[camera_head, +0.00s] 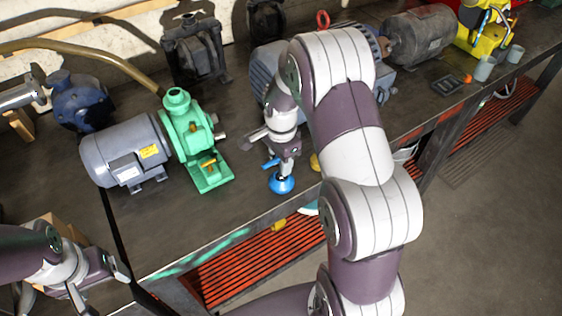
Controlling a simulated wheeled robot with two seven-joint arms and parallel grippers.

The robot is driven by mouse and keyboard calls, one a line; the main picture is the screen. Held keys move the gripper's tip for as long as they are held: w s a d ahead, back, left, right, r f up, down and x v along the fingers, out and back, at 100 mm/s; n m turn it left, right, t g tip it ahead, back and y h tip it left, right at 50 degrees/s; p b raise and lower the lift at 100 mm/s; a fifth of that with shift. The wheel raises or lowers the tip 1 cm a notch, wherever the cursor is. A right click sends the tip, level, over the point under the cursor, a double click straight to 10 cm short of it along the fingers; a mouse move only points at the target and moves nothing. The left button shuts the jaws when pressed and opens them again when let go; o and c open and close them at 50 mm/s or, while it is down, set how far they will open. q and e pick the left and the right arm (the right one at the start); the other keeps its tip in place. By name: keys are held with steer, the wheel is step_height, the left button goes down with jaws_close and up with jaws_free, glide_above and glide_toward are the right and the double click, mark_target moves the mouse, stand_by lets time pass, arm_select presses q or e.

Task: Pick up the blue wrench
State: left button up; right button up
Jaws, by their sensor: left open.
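I cannot clearly make out a blue wrench. A small blue piece (270,163) shows beside the fingers of my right gripper (283,167). A round blue piece (281,184) sits just below them, near the bench's front edge. The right gripper points down over the bench; its fingers are too small and overlapped to tell whether they hold either blue piece. My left gripper (98,284) is open and empty at the lower left, in front of the bench and well apart from the blue pieces.
The dark workbench (225,215) holds a grey motor (122,150) with a green pump (195,140). A dark blue motor (80,100) stands behind. A large grey motor (420,35), a yellow object (480,38) and grey cups (484,68) stand right. Red slats (255,262) lie below.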

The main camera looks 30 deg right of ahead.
steer(key=shift+d, duration=0.1)
jaws_close()
steer(key=shift+r, duration=0.3)
steer(key=r, duration=0.2)
steer(key=r+b, duration=0.1)
steer(key=shift+s+d+r, duration=0.1)
steer(key=shift+d+r, duration=0.3)
steer(key=s+d+r, duration=0.5)
steer(key=d+r, duration=0.1)
steer(key=d, duration=0.3)
steer(key=shift+d+r, duration=0.3)
steer(key=shift+d, duration=0.05)
